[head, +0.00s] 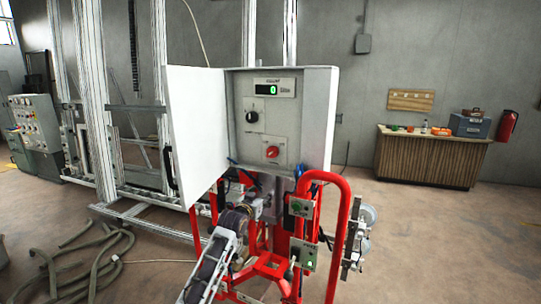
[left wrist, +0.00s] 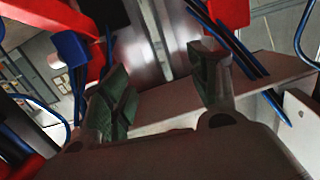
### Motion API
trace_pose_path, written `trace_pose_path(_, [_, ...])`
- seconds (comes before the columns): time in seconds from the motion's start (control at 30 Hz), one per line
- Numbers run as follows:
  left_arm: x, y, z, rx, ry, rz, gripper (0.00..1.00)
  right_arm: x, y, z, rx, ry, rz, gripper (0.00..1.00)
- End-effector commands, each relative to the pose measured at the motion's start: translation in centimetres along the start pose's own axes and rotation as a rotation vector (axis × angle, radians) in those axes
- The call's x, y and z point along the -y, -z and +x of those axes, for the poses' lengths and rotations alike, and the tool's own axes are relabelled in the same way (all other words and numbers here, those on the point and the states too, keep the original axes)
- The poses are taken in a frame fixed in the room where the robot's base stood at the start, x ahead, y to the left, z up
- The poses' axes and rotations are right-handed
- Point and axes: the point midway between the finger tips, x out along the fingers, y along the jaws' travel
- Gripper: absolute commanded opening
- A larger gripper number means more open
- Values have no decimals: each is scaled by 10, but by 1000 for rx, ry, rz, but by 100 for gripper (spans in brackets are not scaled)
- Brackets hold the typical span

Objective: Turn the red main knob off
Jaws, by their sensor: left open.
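The red main knob (head: 271,152) sits on a light plate low on the front of the grey control box (head: 241,150). It looks slightly tilted; its exact setting is too small to read. The box's door stands open to the left. My left arm rises from the bottom, and its gripper (head: 250,204) is below the box, apart from the knob, among red frame tubes. In the left wrist view the gripper (left wrist: 165,92) has its two green-padded fingers spread, with nothing between them. The knob is not visible in that view. My right gripper is not in view.
A black knob (head: 252,116) and a display with a lit green digit (head: 273,88) are above the red knob. Red frame tubes (head: 337,230) and blue cables (left wrist: 243,60) crowd the space around my left gripper. Hoses (head: 90,265) lie on the floor at left.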

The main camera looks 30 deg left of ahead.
Motion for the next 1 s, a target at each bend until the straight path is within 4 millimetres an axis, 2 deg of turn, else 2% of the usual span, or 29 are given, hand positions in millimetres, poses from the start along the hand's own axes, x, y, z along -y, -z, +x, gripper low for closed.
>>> trace_pose_path(0.03, [2, 22, -8, -27, 0, -4, 61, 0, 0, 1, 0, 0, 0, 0])
trace_pose_path(0.2, [4, 82, -37, -92, -7, -19, 61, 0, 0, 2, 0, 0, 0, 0])
trace_pose_path(0.3, [3, 112, -58, -120, -14, -25, 61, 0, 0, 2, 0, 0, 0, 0])
trace_pose_path(0.43, [-1, 142, -84, -139, -27, -33, 61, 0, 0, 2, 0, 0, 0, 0])
trace_pose_path(0.5, [-3, 151, -95, -136, -34, -37, 61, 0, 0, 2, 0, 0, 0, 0])
trace_pose_path(0.63, [-8, 156, -106, -116, -46, -44, 61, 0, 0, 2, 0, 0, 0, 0])
trace_pose_path(1.0, [-9, 155, -109, -105, -50, -47, 61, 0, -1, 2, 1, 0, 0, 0])
